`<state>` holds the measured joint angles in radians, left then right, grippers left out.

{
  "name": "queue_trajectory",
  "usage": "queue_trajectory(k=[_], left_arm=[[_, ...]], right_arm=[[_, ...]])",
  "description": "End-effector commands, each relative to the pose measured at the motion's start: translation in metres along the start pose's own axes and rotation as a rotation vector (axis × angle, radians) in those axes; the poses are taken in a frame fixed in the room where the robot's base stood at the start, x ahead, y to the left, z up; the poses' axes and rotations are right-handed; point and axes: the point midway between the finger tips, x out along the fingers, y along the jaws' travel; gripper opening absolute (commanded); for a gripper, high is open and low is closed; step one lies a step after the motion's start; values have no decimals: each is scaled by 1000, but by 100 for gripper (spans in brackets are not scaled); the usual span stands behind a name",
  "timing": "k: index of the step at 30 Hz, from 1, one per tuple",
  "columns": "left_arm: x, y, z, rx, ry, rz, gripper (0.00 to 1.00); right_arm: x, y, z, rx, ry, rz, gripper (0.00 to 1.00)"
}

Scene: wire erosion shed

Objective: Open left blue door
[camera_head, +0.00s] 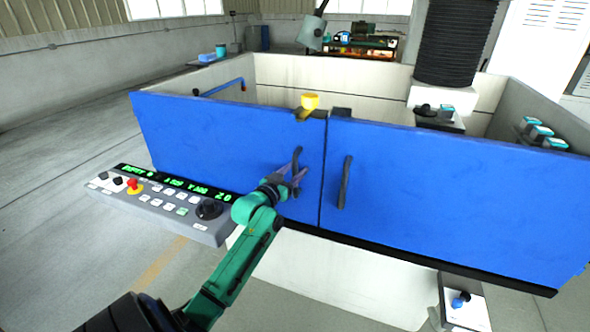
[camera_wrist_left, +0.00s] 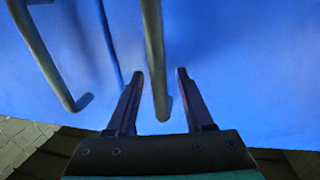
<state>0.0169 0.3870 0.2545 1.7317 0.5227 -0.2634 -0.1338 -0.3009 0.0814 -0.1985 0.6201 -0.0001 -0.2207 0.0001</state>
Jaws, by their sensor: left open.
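The left blue door (camera_head: 225,140) is shut, its edge meeting the right blue door (camera_head: 450,190) at a narrow seam. Its dark upright bar handle (camera_head: 296,158) is near that seam. My left gripper (camera_head: 298,170) is at this handle with its jaws open. In the left wrist view the handle (camera_wrist_left: 155,60) runs between the two dark fingers (camera_wrist_left: 160,85), with a gap visible on each side. The seam and the other door's handle (camera_wrist_left: 45,50) show to the left there. My right gripper is not in view.
A control panel (camera_head: 160,200) with a red stop button and a black knob juts out left of my left arm. The right door's handle (camera_head: 344,182) is close to my left gripper. A yellow piece (camera_head: 310,101) sits above the seam. Open floor lies at the left.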

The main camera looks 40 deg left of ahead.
Motion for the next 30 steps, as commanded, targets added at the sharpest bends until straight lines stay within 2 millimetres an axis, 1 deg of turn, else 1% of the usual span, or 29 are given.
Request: queue_trajectory(k=[5,8,9,10,30], left_arm=[[0,0,0,0,0,0,52],[0,0,0,0,0,0,18],[0,0,0,0,0,0,2],[0,0,0,0,0,0,0],[0,0,1,-1,-1,0,0]], right_arm=[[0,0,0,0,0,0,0],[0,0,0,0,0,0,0],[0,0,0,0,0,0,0],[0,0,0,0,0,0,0],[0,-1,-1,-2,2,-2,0]])
